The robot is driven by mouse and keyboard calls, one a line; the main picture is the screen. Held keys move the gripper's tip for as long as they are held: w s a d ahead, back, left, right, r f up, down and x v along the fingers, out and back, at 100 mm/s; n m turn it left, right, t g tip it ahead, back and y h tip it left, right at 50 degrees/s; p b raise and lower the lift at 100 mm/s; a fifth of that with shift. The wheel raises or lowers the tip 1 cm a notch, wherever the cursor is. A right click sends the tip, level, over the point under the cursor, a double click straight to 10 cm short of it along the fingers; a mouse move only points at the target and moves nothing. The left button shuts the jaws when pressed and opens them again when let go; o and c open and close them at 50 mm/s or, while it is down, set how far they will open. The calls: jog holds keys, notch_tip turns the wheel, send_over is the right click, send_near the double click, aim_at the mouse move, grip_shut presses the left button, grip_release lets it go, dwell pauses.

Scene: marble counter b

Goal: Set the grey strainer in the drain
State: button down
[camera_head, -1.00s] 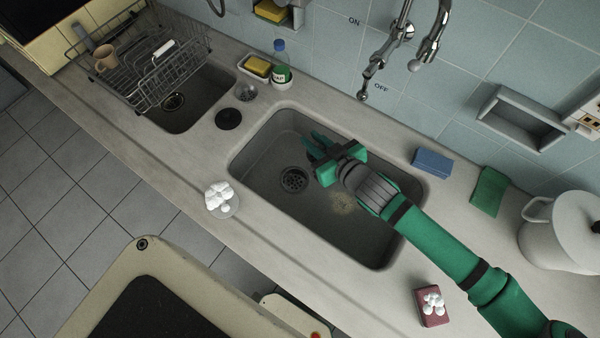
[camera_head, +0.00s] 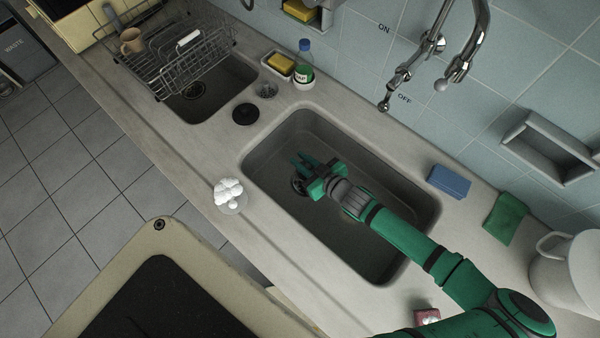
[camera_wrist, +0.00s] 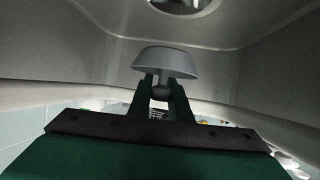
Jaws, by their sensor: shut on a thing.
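The grey strainer (camera_wrist: 165,63), a shallow cup with a round knob, is in the wrist view. My gripper (camera_wrist: 160,92) is shut on its knob, and the cup points away from the fingers. In the head view my gripper (camera_head: 303,166) is down inside the large sink basin (camera_head: 340,232), and I cannot make out the strainer there. The dark drain (camera_head: 299,187) is in the basin floor, just below the fingers in the picture and partly covered by them. The drain also shows at the top edge of the wrist view (camera_wrist: 183,4), apart from the strainer.
The basin walls surround my gripper. A black disc (camera_head: 245,113), a small shiny round item (camera_head: 266,90) and a soap bottle (camera_head: 304,66) stand beyond the left rim. The faucet (camera_head: 430,45) hangs behind. A blue sponge (camera_head: 449,181) and green cloth (camera_head: 505,218) lie right.

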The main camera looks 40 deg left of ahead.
jog(key=f, duration=0.4)
jog(key=shift+a+f, duration=0.3)
jog(key=shift+f, duration=0.05)
notch_tip(320, 180, down, 2)
jog(key=shift+f, duration=0.1)
jog(key=shift+s+a+f, duration=0.1)
jog(key=shift+a+f, duration=0.05)
jog(key=shift+f, duration=0.2)
jog(key=shift+d+f, duration=0.1)
jog(key=shift+d, duration=0.2)
jog(key=shift+a+f, duration=0.15)
jog(key=shift+f, duration=0.35)
jog(key=c, duration=1.6)
grip_release()
jog(key=shift+c, duration=0.2)
jog(key=shift+w+r, duration=0.1)
jog(key=shift+w, duration=0.1)
